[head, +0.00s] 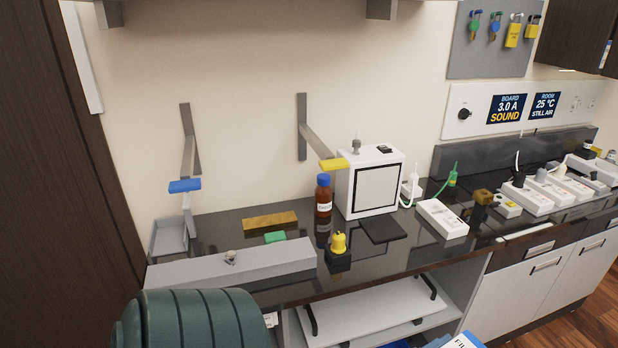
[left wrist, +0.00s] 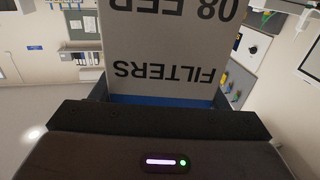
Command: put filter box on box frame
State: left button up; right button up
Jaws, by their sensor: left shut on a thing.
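The filter box (left wrist: 165,45) is a grey-white box with a blue band along its lower edge. It fills the upper middle of the left wrist view, its word FILTERS upside down. My left gripper (left wrist: 160,98) is shut on it; the dark gripper body hides the box's near end. In the head view a white and blue corner of the box (head: 463,341), with the letters FIL, shows at the bottom edge. No thing in view is plainly the box frame; I cannot tell which one it is. My right gripper is not in view.
A dark counter holds a brown bottle (head: 323,196), a white cabinet (head: 373,182), a long grey bar (head: 215,265) and several white boxes at right. Wall brackets (head: 303,125) stick out above. A dark green ribbed object (head: 195,320) fills the bottom left.

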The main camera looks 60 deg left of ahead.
aim_at(169, 230)
jog(key=u, duration=1.8)
